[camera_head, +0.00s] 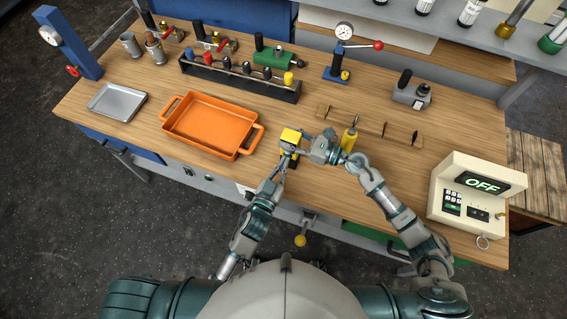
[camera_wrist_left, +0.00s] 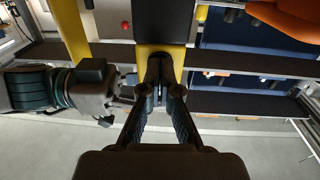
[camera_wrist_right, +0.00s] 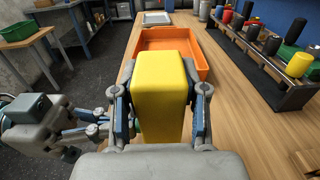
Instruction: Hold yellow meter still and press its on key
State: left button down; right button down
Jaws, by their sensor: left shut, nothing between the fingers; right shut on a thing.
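The yellow meter (camera_head: 291,135) stands upright near the table's front edge. It fills the middle of the right wrist view (camera_wrist_right: 160,85), with one finger on each side. My right gripper (camera_head: 298,143) is shut on it from the right. In the left wrist view the meter shows a dark screen (camera_wrist_left: 160,20) above a yellow lower face (camera_wrist_left: 143,50). My left gripper (camera_wrist_left: 160,65) is shut and empty, fingertips at that lower face. I cannot tell whether they touch it. The fingers hide the on key.
An orange tray (camera_head: 207,128) lies left of the meter. A yellow-handled tool (camera_head: 349,139) stands close on the right, behind my right arm. A cream box reading OFF (camera_head: 475,200) is at the right end. A rack (camera_head: 240,78) stands behind. Bare wood lies between.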

pick_arm(q)
jog(key=shift+v, duration=2.9)
pick_arm(e)
jog(key=c, duration=0.5)
grip_release()
jog(key=shift+c, duration=0.2)
